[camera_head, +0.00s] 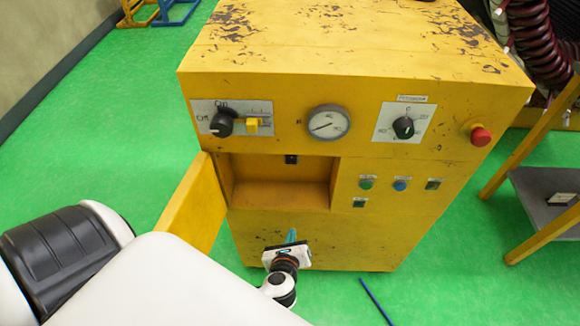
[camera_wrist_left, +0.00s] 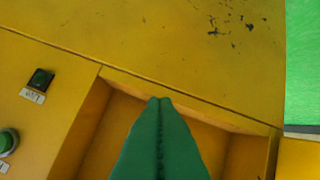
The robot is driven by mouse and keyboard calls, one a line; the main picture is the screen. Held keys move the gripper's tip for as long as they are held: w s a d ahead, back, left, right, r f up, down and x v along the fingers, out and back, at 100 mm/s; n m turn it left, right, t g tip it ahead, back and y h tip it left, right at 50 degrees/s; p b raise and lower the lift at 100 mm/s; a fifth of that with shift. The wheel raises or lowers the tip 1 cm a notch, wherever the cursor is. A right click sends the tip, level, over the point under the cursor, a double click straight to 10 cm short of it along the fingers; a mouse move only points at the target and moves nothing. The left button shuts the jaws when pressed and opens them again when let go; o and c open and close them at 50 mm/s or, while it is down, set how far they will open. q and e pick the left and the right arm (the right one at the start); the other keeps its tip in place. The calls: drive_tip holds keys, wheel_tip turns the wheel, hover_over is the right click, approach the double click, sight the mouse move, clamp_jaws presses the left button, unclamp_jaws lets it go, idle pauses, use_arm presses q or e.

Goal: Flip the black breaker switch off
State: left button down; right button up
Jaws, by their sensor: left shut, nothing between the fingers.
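The black breaker switch (camera_head: 291,159) is a small dark block at the top of the open recess in the yellow cabinet (camera_head: 290,285). My left gripper (camera_head: 291,236) has teal fingers and is below the recess, in front of the cabinet's lower front. Its fingers are shut together and empty. In the left wrist view the shut fingertips (camera_wrist_left: 159,101) overlap the recess edge. The switch does not show in that view, and I cannot tell whether the fingertips touch the cabinet. My right gripper is not in view.
The yellow door (camera_head: 196,203) stands open left of the recess. Above are a black knob (camera_head: 221,123), a gauge (camera_head: 328,122) and a rotary dial (camera_head: 403,127). A red button (camera_head: 480,135) and several small buttons are at right. A shelf (camera_head: 548,200) stands farther right.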

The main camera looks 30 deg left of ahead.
sight(290, 157)
use_arm(q)
wheel_tip(290, 157, up, 12)
drive_tip(key=w+a+m+t+y, duration=0.1)
drive_tip(key=a+m+t+y, duration=0.1)
drive_tip(key=m+y, duration=0.1)
drive_tip(key=shift+w+a, duration=0.2)
drive_tip(key=shift+w, duration=0.05)
drive_tip(key=shift+f, duration=0.1)
drive_tip(key=x, duration=0.4)
drive_tip(key=r+x, duration=0.1)
drive_tip(key=x, duration=0.9)
drive_tip(key=shift+w+d+r+p, duration=0.1)
drive_tip(key=shift+w+r+p, duration=0.05)
drive_tip(key=shift+r+p, duration=0.2)
